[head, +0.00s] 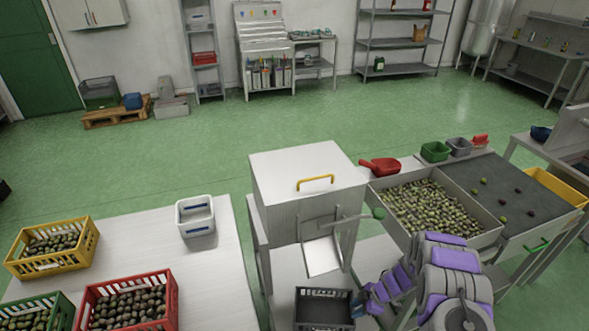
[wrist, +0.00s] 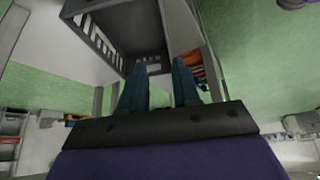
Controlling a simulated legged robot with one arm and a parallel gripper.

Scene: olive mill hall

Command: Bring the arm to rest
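My arm (head: 452,270), grey with purple covers, shows at the lower right of the head view, bent in front of the sorting bench. My gripper (wrist: 160,72) has two teal fingers standing apart with nothing between them in the wrist view. In the head view my gripper (head: 368,302) is low, just right of the dark grey crate (head: 323,292). The crate also shows beyond the fingers in the wrist view (wrist: 170,28). I cannot tell how near the fingertips are to it.
A white hopper machine (head: 290,170) stands behind the crate. The olive tray (head: 484,238) is beside my arm, with a red scoop (head: 380,167) behind. At left, a white table (head: 222,262) holds yellow (head: 24,270), red (head: 172,300) and green crates.

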